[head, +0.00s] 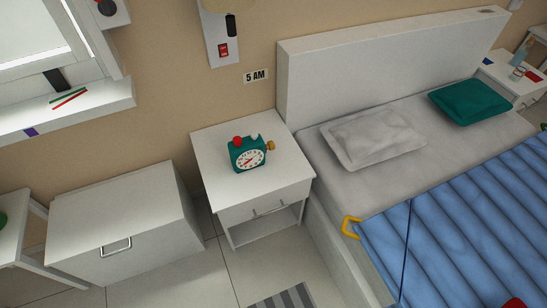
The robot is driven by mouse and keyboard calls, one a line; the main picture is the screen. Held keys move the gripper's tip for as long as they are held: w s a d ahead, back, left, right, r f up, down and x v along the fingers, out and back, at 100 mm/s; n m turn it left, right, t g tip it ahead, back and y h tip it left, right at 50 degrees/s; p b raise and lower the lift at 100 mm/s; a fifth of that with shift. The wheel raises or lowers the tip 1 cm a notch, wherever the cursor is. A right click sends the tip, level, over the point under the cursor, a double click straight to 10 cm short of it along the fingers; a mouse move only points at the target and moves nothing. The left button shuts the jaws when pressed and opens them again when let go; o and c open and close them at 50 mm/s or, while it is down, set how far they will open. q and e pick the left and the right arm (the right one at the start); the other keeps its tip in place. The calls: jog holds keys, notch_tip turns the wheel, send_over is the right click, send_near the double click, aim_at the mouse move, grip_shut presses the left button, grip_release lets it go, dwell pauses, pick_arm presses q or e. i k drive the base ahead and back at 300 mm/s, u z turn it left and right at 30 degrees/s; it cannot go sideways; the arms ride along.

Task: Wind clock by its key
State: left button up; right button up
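A green alarm clock (247,155) with a round white dial stands on top of the white nightstand (212,162). A red button (237,141) and a small pale knob are on its top. A brass-coloured key (270,145) sticks out at its right side. The dial faces forward, toward the drawer side. Neither of my grippers is in the head view, and nothing touches the clock.
A bed with a white headboard (370,67), pillows (372,139) and a blue quilt (462,215) stands close to the nightstand's right. A white cabinet (122,225) stands to its left. Floor in front is clear except a striped rug (284,298).

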aim_at(270, 145)
jog(key=u, duration=1.25)
jog(key=i, duration=1.2)
jog(key=z, duration=1.35)
